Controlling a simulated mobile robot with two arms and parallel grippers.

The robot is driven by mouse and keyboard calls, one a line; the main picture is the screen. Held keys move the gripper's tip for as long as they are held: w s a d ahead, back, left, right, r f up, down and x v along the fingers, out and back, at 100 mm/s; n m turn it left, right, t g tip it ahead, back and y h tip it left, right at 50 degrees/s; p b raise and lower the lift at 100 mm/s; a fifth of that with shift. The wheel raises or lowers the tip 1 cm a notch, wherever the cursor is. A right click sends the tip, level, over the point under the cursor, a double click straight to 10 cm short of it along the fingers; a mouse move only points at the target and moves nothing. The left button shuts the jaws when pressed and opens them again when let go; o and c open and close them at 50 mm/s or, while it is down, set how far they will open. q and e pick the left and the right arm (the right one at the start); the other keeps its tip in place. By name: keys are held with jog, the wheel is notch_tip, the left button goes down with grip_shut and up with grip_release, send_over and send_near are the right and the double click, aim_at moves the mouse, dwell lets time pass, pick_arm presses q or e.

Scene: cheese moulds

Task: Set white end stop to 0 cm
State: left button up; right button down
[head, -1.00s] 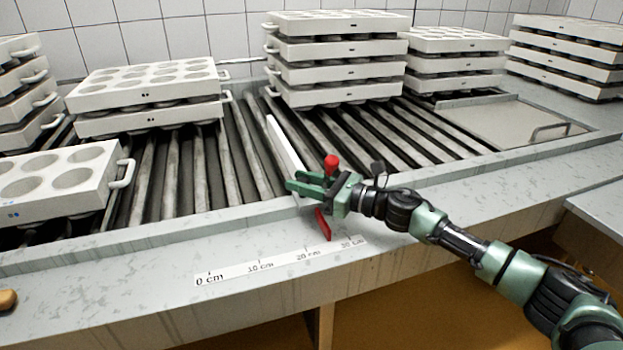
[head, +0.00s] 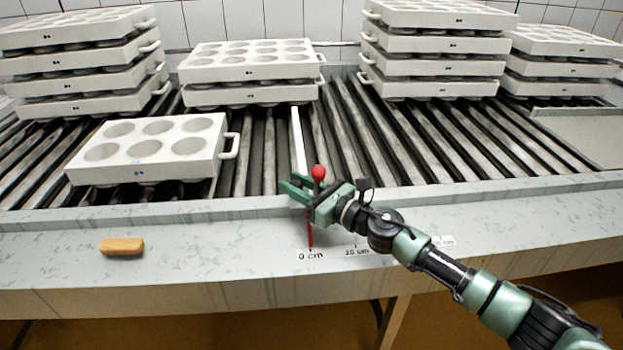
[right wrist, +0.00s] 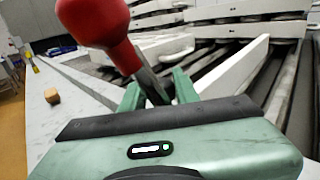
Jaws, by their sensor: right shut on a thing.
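The white end stop (head: 298,140) is a long white bar lying along the rollers; it also shows in the right wrist view (right wrist: 236,80). Its lever has a red knob (head: 318,172), large in the right wrist view (right wrist: 95,28). My right gripper (head: 299,190) is shut on the lever's metal stem just below the knob. The red pointer (head: 310,230) hangs over the table's front edge strip, with its tip at the 0 cm mark of the white scale (head: 311,256). My arm hides part of the scale. My left gripper is not in view.
A single mould (head: 150,175) and a mould stack (head: 250,95) stand on the rollers left of and behind the stop. More stacks (head: 430,90) stand right. A yellow-brown block (head: 122,246) lies on the front ledge.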

jog(key=shift+s+a+f, duration=0.1)
jog(key=shift+a, duration=0.1)
jog(key=c, duration=1.2)
grip_release()
jog(key=shift+a, duration=0.1)
jog(key=shift+o, duration=0.7)
jog(key=shift+a, duration=0.15)
jog(key=shift+s+d, duration=0.1)
jog(key=shift+d, duration=0.25)
jog(key=shift+v, duration=3.55)
jog(key=shift+s, duration=0.1)
